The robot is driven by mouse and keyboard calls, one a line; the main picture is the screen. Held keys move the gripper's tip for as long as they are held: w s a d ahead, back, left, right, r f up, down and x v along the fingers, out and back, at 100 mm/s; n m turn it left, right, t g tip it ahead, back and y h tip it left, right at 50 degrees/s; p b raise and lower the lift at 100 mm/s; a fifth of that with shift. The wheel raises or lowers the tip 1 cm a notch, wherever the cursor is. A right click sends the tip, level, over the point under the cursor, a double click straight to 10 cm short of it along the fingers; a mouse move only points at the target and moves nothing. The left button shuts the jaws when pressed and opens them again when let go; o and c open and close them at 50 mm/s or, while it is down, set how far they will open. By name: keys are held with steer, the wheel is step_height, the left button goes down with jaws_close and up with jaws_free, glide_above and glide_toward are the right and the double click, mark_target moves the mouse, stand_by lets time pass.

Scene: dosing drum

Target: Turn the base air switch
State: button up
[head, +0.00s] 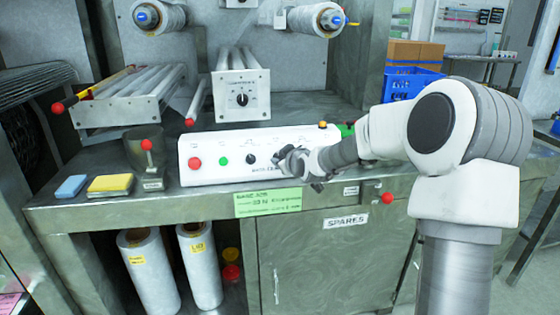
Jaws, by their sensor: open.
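A white control box (225,172) stands on the metal bench. Its front has a red button (195,163), a green button (223,160) and a black rotary knob (250,159). My gripper (292,165) is in front of the box's middle, just right of the black knob, and appears apart from it. It is open with nothing seen between its fingers. My gripper and arm hide the right part of the box front, and the lettering there is too small to read surely. A green label starting "BASE AIR" (267,202) is on the bench edge below the box.
A second panel with a black knob (242,99) stands behind the box. A metal cup (146,160), a yellow sponge (110,184) and a blue sponge (71,187) are at the left. A red ball knob (387,198) sticks out at the bench's right front.

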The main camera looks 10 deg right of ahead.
steer(key=shift+x, duration=0.9)
jaws_close()
